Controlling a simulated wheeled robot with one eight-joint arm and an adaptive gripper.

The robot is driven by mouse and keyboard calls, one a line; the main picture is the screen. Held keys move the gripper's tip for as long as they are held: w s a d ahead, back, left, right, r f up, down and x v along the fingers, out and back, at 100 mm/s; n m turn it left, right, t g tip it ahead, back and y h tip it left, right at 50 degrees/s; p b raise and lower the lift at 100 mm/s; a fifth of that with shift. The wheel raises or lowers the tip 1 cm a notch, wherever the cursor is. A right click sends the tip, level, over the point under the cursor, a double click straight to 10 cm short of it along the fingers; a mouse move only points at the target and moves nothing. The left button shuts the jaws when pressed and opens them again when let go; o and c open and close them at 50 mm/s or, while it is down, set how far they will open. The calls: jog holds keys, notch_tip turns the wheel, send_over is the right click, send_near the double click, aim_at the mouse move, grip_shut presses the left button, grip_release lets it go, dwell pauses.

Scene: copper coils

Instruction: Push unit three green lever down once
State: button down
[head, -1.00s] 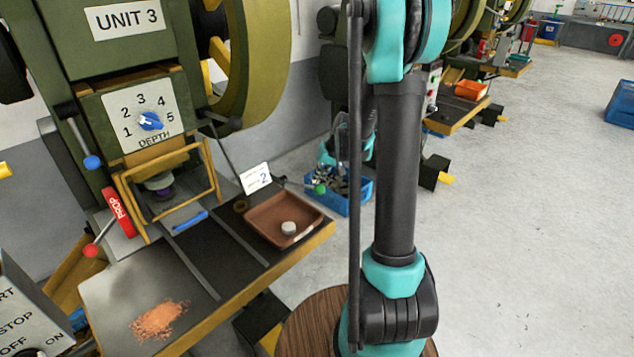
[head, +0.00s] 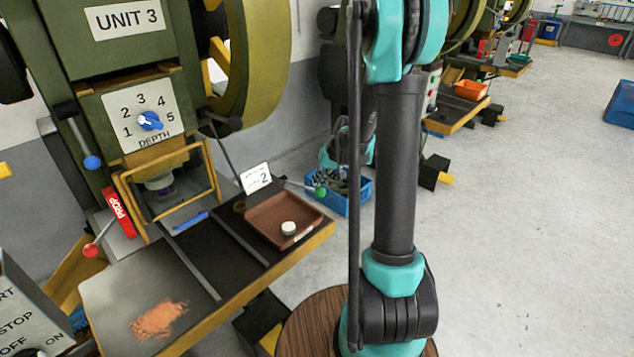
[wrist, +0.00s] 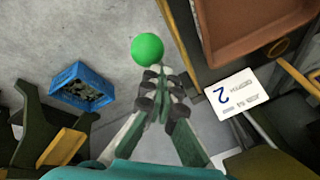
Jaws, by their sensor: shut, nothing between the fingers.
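In the wrist view the green ball (wrist: 147,48) is just past my fingertips. My gripper (wrist: 155,78) is shut and empty, its tips close to the ball's near edge. I cannot tell whether they touch it. In the head view my gripper is mostly hidden behind my own arm; teal parts of it show just above the green ball.
A brown tray (head: 262,203) with a small pale disc is beside the lever. A card marked 2 (wrist: 232,94) stands close to my gripper's right. A blue crate (wrist: 82,107) sits on the floor below. Blue (head: 92,162) and red (head: 90,250) knobs are on the press's left.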

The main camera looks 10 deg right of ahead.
jog(key=shift+s+d+f, duration=0.15)
jog(key=shift+s+f, duration=0.05)
jog(key=shift+f, duration=0.35)
jog(key=shift+s+d+f, duration=0.1)
jog(key=shift+s+f, duration=0.05)
jog(key=shift+f, duration=0.35)
dwell(1.1)
jog(key=shift+r, duration=0.1)
dwell(0.4)
jog(key=shift+w+a+r, duration=0.2)
jog(key=shift+w+r, duration=0.1)
jog(key=shift+r, duration=0.6)
jog(key=shift+w+a+r, duration=0.2)
jog(key=shift+w+r, duration=0.05)
jog(key=shift+r, duration=0.6)
jog(key=shift+w+a+r, duration=0.2)
jog(key=shift+w+r, duration=0.1)
jog(key=shift+r, duration=0.6)
jog(key=shift+r, duration=0.1)
jog(key=shift+w+a+r, duration=0.2)
jog(key=shift+w+r, duration=0.05)
jog(key=shift+r, duration=0.5)
jog(key=shift+w+a+r, duration=0.15)
jog(key=shift+w+r, duration=0.05)
jog(key=shift+r, duration=0.55)
jog(key=shift+w+a+r, duration=0.2)
jog(key=shift+w+r, duration=0.05)
jog(key=shift+r, duration=0.5)
